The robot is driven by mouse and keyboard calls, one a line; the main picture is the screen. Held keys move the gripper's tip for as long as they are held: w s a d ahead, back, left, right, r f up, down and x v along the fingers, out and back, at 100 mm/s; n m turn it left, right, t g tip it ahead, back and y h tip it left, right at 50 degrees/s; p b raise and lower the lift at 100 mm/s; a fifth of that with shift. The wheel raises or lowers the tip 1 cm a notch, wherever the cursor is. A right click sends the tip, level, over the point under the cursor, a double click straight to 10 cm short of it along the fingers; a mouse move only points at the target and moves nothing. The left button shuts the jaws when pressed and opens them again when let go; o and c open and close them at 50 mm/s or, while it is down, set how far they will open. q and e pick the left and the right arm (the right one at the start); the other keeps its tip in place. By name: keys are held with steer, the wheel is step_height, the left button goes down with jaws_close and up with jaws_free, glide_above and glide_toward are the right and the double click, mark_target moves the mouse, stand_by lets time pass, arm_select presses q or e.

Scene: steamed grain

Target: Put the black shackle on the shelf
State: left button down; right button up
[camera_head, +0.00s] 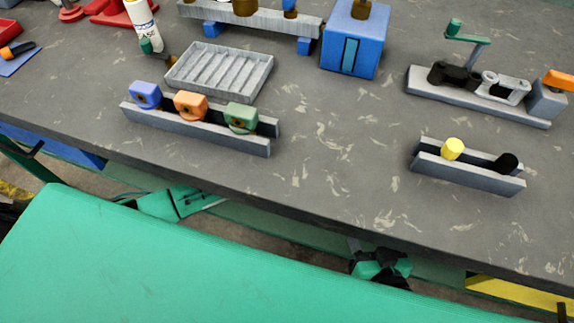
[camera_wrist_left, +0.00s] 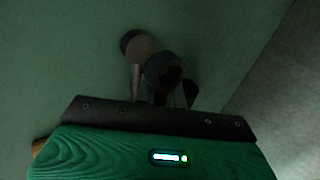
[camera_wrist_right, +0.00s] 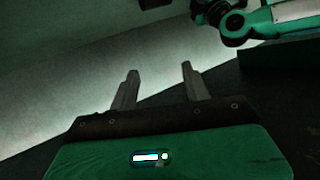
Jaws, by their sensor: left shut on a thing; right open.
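My left gripper (camera_wrist_left: 163,92) is shut on a dark piece (camera_wrist_left: 166,70) with rounded ends and a hole; the view is dim, and I cannot tell whether it is the black shackle. A black piece with rounded bumps (camera_head: 455,75), possibly a shackle, sits on the grey base at the right of the table, beside a similar whitish piece (camera_head: 506,87). A raised grey plank on blue feet (camera_head: 272,24), possibly the shelf, stands at the back. My right gripper (camera_wrist_right: 160,68) is open and empty. I cannot make out either gripper's fingers in the head view.
A rack (camera_head: 200,127) bears blue, orange and green blocks. A slatted grey tray (camera_head: 220,68) and a blue box (camera_head: 354,42) stand behind it. A small rack (camera_head: 470,173) bears yellow and black knobs. The table (camera_head: 335,150) is bare in the middle.

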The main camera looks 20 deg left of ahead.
arm_select(q)
steer(key=c, duration=1.5)
jaws_free()
steer(key=shift+f, duration=0.1)
steer(key=shift+s, duration=0.1)
